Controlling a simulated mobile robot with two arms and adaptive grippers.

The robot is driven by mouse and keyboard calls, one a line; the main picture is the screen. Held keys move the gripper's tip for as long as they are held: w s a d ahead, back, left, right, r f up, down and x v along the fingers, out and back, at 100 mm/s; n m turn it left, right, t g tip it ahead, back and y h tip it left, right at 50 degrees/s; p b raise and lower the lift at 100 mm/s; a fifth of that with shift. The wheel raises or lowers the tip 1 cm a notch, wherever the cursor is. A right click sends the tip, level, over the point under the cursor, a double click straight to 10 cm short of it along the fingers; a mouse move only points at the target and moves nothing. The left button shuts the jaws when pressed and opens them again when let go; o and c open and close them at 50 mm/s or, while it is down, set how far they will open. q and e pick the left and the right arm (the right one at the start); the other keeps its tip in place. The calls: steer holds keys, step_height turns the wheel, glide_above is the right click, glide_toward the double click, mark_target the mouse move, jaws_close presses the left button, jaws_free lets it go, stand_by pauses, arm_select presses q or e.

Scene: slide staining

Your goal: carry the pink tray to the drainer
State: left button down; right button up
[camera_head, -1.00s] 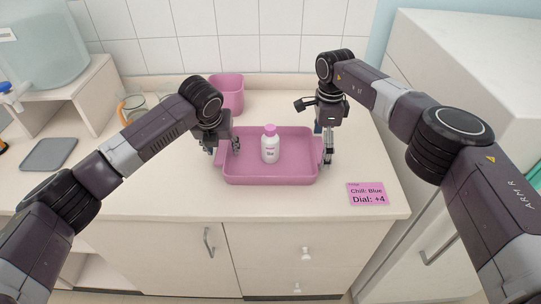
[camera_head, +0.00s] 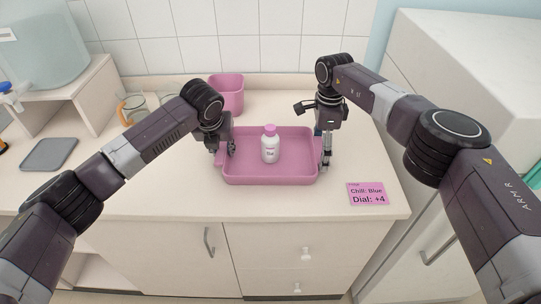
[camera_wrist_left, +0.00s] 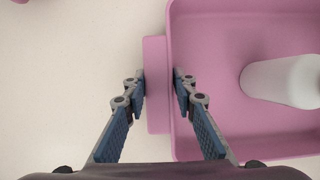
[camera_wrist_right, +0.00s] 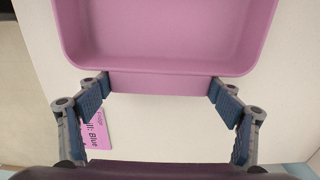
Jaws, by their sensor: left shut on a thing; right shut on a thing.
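The pink tray (camera_head: 272,181) is level at the middle of the counter, with a white bottle with a pink cap (camera_head: 270,148) upright in it. My left gripper (camera_head: 223,152) is shut on the tray's left handle, one finger on each side of it in the left wrist view (camera_wrist_left: 158,85). My right gripper (camera_head: 326,158) is shut on the right handle, its fingers at the handle's two ends in the right wrist view (camera_wrist_right: 160,86). The tray appears to rest on the counter. I cannot pick out a drainer for certain.
A pink bin (camera_head: 228,94) stands behind the tray, with glass jugs (camera_head: 132,108) left of it. A flat grey mat (camera_head: 48,154) lies at the far left, beside a shelf with a water container (camera_head: 45,45). A pink note (camera_head: 367,194) lies front right. The counter left of the tray is clear.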

arm_select(q)
steer(key=shift+r, duration=0.15)
step_height(320, 180, up, 5)
steer(key=p, duration=0.5)
arm_select(e)
step_height(320, 180, up, 5)
steer(key=shift+r, duration=0.1)
arm_select(q)
steer(key=shift+a, duration=0.1)
